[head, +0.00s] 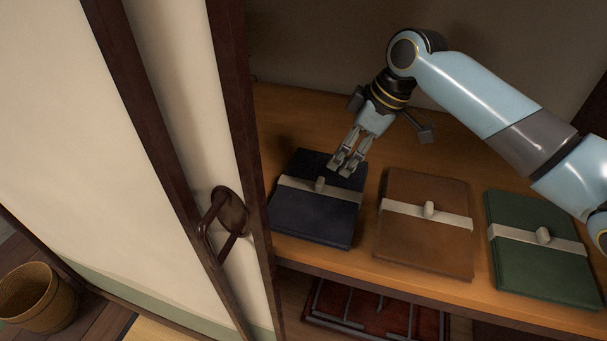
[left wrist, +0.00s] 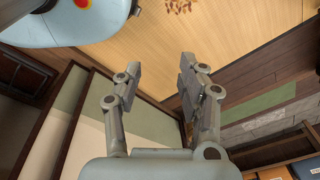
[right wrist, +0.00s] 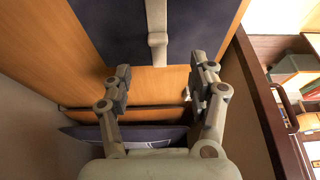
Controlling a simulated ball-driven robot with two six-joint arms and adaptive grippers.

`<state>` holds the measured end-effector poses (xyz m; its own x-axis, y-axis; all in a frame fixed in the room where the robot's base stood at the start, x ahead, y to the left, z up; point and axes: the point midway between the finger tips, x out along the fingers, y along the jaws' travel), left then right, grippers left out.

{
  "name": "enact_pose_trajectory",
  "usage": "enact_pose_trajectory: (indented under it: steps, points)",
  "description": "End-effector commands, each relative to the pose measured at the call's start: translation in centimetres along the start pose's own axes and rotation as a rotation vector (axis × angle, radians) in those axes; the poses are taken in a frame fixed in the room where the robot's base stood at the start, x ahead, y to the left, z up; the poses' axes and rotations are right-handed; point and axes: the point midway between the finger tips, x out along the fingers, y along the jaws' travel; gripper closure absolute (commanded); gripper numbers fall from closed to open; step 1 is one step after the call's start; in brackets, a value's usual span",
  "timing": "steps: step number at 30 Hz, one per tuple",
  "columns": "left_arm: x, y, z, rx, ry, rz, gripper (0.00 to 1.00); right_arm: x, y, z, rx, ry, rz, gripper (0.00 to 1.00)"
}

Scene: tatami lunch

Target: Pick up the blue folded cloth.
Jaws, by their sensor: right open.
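The blue folded cloth (head: 318,222) is dark navy with a pale band and a small knob on top. It lies flat on the wooden shelf, leftmost of three bundles. My right gripper (head: 345,168) is open and over its back right edge in the head view; I cannot tell if it touches. In the right wrist view the cloth (right wrist: 110,30) lies at the top, beyond the open, empty fingers (right wrist: 160,75). My left gripper (left wrist: 158,80) is open and empty in the left wrist view, away from the shelf, and absent from the head view.
A brown bundle (head: 408,240) and a green bundle (head: 530,268) lie to the right on the shelf (head: 300,115). A sliding door with a dark handle (head: 228,218) stands close left of the cloth. A basket (head: 38,300) is on the floor.

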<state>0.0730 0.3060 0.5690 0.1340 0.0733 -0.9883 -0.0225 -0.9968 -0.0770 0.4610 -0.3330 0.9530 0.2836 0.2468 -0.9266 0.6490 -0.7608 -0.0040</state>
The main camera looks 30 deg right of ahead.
Motion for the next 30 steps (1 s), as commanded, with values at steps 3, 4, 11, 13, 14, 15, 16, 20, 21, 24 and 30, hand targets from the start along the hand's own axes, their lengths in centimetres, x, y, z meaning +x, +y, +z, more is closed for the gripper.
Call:
enact_pose_trajectory:
  steps: [3, 4, 11, 13, 14, 15, 16, 20, 21, 24, 30]
  points:
    - [0.1, 0.0, -0.4, 0.0, 0.006, 0.0, 0.6, 1.5, 0.1, -0.1, 0.003, 0.004, -0.005, 0.4]
    - [0.1, 0.0, 0.0, 0.0, 0.001, 0.0, 0.6, 2.0, 0.1, -0.1, 0.003, 0.003, -0.006, 0.4]
    - [-0.2, 0.1, 5.3, 0.003, -0.078, 0.002, 0.6, 5.2, 0.1, -0.2, 0.001, 0.003, -0.003, 0.4]
    - [-0.3, 0.1, 5.9, 0.003, -0.085, 0.002, 0.6, 5.6, 0.1, -0.2, 0.001, 0.002, -0.002, 0.4]
    - [-0.3, 0.1, 5.9, 0.003, -0.084, 0.002, 0.6, 5.8, 0.1, -0.2, 0.001, 0.002, -0.002, 0.4]
    - [-0.3, 0.1, 5.7, 0.003, -0.081, 0.002, 0.6, 6.3, 0.2, -0.3, 0.002, 0.002, -0.002, 0.4]
    - [-0.4, 0.1, 5.4, 0.003, -0.077, 0.002, 0.6, 6.7, 0.2, -0.4, 0.002, 0.002, -0.004, 0.4]
    - [-0.3, 0.1, 3.2, 0.002, -0.046, 0.001, 0.6, 8.8, 0.3, -0.7, 0.002, 0.001, -0.004, 0.4]
    - [-0.2, 0.1, 2.6, 0.001, -0.036, 0.001, 0.6, 9.4, 0.4, -0.6, 0.002, 0.002, -0.003, 0.4]
    - [-0.1, 0.1, 1.6, 0.001, -0.02, 0.001, 0.6, 10.4, 0.3, -0.6, 0.0, 0.002, -0.002, 0.4]
    - [-0.1, 0.1, 2.2, 0.001, -0.03, 0.001, 0.6, 10.7, 0.4, -0.6, -0.001, 0.001, -0.001, 0.4]
